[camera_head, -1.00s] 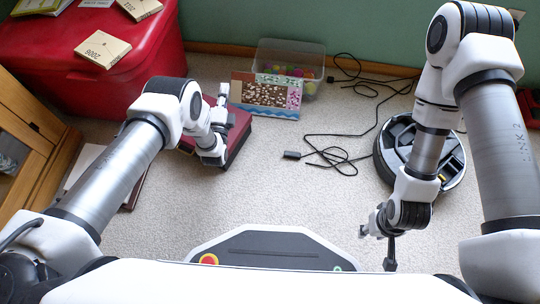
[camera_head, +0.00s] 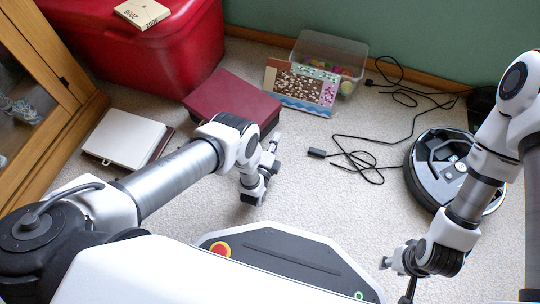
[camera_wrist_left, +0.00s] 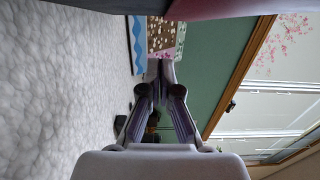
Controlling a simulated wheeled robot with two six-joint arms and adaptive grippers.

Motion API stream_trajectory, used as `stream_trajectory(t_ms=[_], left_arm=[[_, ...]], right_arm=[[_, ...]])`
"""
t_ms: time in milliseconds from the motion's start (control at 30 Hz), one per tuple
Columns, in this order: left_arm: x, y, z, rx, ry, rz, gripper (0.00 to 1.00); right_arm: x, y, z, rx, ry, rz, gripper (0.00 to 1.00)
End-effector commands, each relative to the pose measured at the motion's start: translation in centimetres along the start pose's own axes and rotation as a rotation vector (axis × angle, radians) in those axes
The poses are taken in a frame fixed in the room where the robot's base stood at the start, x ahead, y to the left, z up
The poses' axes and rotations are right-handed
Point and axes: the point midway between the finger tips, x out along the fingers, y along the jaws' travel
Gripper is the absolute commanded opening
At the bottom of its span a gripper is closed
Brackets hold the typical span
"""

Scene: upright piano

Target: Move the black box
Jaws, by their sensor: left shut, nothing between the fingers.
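A small black box (camera_head: 316,153) lies on the carpet, joined to a black cable. A small dark thing on the carpet in the left wrist view (camera_wrist_left: 120,122) may be the same box. My left gripper (camera_head: 276,140) is shut and empty, left of the black box and apart from it, beside the dark red box (camera_head: 228,98). Its closed fingers also show in the left wrist view (camera_wrist_left: 160,70). My right gripper (camera_head: 386,262) hangs low at the lower right, far from the black box; its fingers are too unclear to judge.
A patterned board (camera_head: 300,85) leans before a clear plastic bin (camera_head: 330,55). Black cable (camera_head: 365,165) winds over the carpet towards a round robot vacuum (camera_head: 425,185). A white flat case (camera_head: 124,138) lies left. A red chest (camera_head: 150,50) stands behind. Carpet below the black box is clear.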

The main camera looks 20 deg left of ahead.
Motion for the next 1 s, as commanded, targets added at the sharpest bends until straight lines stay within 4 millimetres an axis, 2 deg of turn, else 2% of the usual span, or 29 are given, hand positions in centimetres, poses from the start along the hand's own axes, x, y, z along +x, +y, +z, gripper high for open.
stream_trajectory(t_ms=[33,200,333,633,867,1000], left_arm=[[0.6,0.5,0.7,0.002,-0.003,-0.002,0.00],[1.1,0.2,3.2,0.001,-0.002,0.000,0.00],[1.2,0.0,3.9,0.000,-0.001,0.000,0.00],[1.2,-0.1,4.0,0.000,-0.001,-0.001,0.00],[1.8,0.0,6.6,0.000,-0.005,-0.001,0.00],[1.9,0.0,6.8,0.000,-0.003,0.000,0.00]], right_arm=[[1.0,0.0,0.0,0.001,0.001,0.000,0.40],[1.8,0.0,-0.3,-0.001,0.007,0.001,0.40],[2.0,0.0,-0.4,-0.003,0.011,0.001,0.40],[1.9,0.0,-0.4,-0.003,0.011,0.001,0.40],[2.0,0.0,-0.4,-0.003,0.011,0.001,0.40],[2.0,0.0,-0.4,-0.004,0.011,0.001,0.40]])
